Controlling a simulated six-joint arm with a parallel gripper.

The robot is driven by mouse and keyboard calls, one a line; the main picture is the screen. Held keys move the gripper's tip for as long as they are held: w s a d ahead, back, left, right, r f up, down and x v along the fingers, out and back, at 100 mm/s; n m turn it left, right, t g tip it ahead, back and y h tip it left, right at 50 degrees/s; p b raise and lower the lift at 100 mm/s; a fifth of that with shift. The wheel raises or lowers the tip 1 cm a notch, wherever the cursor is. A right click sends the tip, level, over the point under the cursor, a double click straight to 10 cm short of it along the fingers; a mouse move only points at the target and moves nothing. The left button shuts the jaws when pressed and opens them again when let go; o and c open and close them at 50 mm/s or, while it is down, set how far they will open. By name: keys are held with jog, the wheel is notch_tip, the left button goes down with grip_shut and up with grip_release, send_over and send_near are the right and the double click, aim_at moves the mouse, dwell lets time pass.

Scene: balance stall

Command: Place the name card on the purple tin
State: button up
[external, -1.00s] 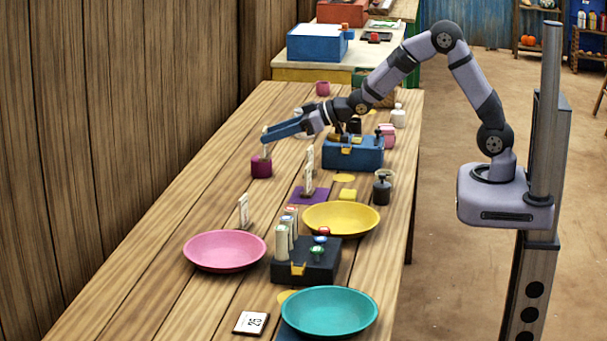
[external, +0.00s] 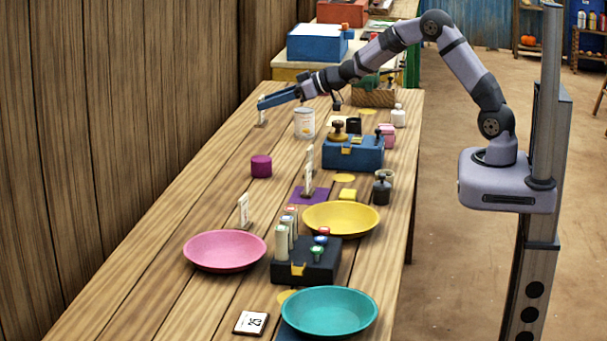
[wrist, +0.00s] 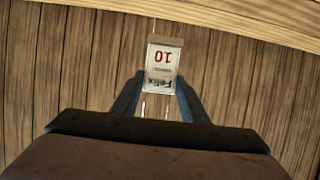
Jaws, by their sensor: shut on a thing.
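My gripper (external: 261,104) is shut on a small white name card (wrist: 163,68) with a brown base. The card reads "Felix" and "10", upside down in the wrist view. In the external view the card (external: 262,117) stands upright below the fingertips, over the far left part of the table; I cannot tell if its base touches the wood. The purple tin (external: 261,167) stands on the table nearer the camera, apart from my gripper and card, with its top bare.
A white can (external: 304,123) stands right of my gripper. A blue box (external: 352,152) with knobs, a pink plate (external: 224,251), a yellow plate (external: 341,217) and a teal plate (external: 329,311) are nearer. Another card (external: 244,210) stands by the pink plate. The wooden wall borders the left.

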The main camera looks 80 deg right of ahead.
jog(key=shift+w+a+r, duration=0.1)
jog(key=shift+a+r, duration=0.1)
send_over(270, 159)
jog(key=shift+f+b, duration=0.4)
jog(key=shift+f, duration=4.6)
jog(key=shift+f, duration=0.15)
jog(key=o, duration=1.4)
jog(key=shift+c, duration=0.2)
